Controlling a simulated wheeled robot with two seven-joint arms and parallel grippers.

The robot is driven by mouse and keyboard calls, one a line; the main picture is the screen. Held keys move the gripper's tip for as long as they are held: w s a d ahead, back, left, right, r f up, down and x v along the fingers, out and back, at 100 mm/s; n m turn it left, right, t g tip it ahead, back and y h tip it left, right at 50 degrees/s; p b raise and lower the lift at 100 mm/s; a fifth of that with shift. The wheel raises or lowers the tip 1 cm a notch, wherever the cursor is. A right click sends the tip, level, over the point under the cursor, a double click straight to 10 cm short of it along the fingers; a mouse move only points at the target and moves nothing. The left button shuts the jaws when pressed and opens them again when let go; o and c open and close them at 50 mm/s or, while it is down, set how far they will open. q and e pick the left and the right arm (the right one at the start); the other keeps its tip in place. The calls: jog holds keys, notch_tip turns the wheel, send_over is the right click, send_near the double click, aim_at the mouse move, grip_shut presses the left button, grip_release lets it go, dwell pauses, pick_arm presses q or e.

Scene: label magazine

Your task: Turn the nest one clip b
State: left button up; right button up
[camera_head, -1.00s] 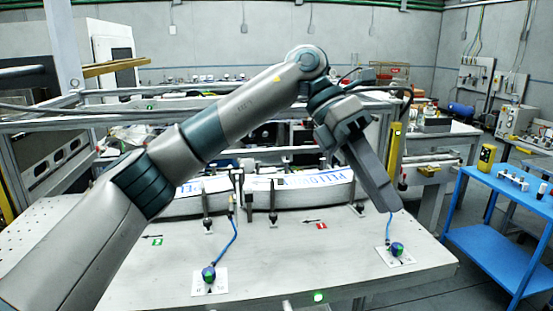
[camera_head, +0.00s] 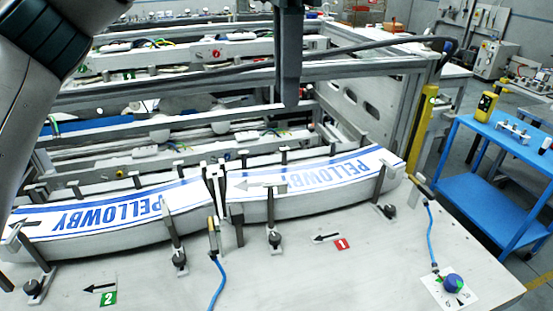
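The nest marked by a red 1 plate (camera_head: 342,244) holds a curved stack of white labels (camera_head: 330,178) with blue print. Two front clips, dark knobs with upright bars, stand before it: one left (camera_head: 274,240) and one right (camera_head: 389,211). More clips, such as one at the back (camera_head: 283,157), line its far edge. No letter is readable to show which is clip b. My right gripper is out of view.
A second nest with labels (camera_head: 110,216) is at left, by a green 2 plate (camera_head: 109,298). Blue hoses cross the bench front; one reaches a blue knob (camera_head: 453,282) at right. Metal rails (camera_head: 180,128) run behind. A blue cart (camera_head: 500,145) stands at right.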

aim_at(284, 182)
pick_arm(q)
notch_tip(284, 182, down, 16)
jog(key=p, duration=0.7)
jog(key=shift+s, duration=0.15)
jog(key=shift+f, duration=0.55)
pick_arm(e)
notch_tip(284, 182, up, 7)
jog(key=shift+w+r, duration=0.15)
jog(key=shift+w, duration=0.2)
pick_arm(q)
jog(key=shift+c, duration=0.4)
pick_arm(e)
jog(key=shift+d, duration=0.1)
pick_arm(q)
grip_shut()
